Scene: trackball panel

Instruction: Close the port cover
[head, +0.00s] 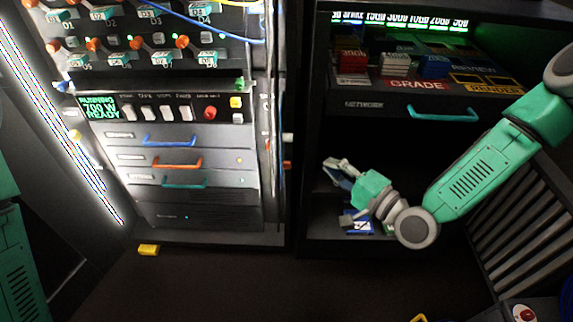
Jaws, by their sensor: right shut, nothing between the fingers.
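I cannot pick out the port cover for certain. A panel (163,30) at the upper left carries several small teal and orange fittings with labels such as D1 and D4; I cannot tell whether any of them is the cover. My right gripper (336,170) is shut and empty in front of the dark lower opening of the right cabinet, well to the right of and below that panel. My left gripper is not in view.
The left rack has drawers with a blue handle (169,140), an orange handle (177,162) and a teal handle (184,183). The right cabinet has a network drawer (364,105) and a shelf of coloured boxes (394,63). A yellow block (149,250) lies on the floor, which is otherwise mostly clear.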

